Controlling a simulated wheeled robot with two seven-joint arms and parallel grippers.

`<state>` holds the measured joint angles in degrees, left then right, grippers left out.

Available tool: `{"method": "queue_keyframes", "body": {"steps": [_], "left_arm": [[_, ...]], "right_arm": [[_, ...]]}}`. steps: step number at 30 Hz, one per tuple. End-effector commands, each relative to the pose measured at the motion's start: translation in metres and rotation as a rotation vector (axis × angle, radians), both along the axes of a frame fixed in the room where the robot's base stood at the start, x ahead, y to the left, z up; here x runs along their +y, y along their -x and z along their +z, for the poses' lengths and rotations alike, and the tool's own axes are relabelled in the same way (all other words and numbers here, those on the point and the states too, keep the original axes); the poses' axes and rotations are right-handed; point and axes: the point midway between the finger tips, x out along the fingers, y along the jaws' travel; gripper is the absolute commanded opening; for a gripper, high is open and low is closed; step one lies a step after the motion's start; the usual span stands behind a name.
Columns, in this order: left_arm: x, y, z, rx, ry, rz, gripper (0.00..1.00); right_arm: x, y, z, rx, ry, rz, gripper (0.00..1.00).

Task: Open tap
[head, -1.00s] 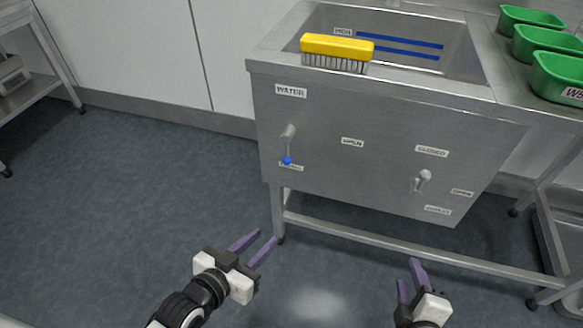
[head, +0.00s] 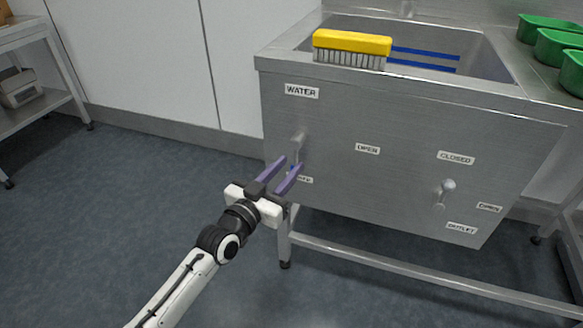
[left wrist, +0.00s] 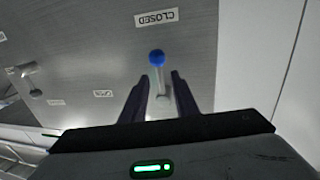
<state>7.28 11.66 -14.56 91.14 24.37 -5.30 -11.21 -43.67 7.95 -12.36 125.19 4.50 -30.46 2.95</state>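The water tap is a grey lever (head: 298,144) with a blue knob on the sink's front panel, below the WATER label (head: 302,91). The lever hangs down towards a label that reads CLOSED in the left wrist view (left wrist: 156,18); an OPEN label (head: 367,149) is to its right. My left gripper (head: 284,171) is open in front of the tap. In the left wrist view its purple fingers lie left and right of the lever, with the blue knob (left wrist: 157,57) beyond the tips. Whether they touch it I cannot tell. My right gripper is out of view.
A second lever (head: 445,190), by the OUTLET label (head: 461,228), is further right on the panel. A yellow brush (head: 352,41) lies on the sink rim (head: 285,50). Green tubs (head: 556,48) stand at the right.

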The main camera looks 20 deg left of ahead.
Motion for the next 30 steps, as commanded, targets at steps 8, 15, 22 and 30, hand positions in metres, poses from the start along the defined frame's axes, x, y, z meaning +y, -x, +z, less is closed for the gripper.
{"method": "queue_keyframes", "body": {"steps": [8, 15, 22, 30], "left_arm": [[-0.007, -0.022, 0.000, 0.000, 0.000, -0.001, 0.28], [-0.007, -0.022, 0.000, 0.001, 0.000, 0.000, 0.28], [-0.006, -0.022, 0.000, 0.001, 0.000, 0.000, 0.00], [-0.006, -0.022, 0.000, 0.001, 0.004, 0.001, 0.00]], "right_arm": [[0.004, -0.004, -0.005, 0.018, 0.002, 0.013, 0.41], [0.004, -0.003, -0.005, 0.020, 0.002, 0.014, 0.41], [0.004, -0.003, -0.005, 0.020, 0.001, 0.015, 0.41], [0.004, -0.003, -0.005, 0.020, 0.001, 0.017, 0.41]]}}
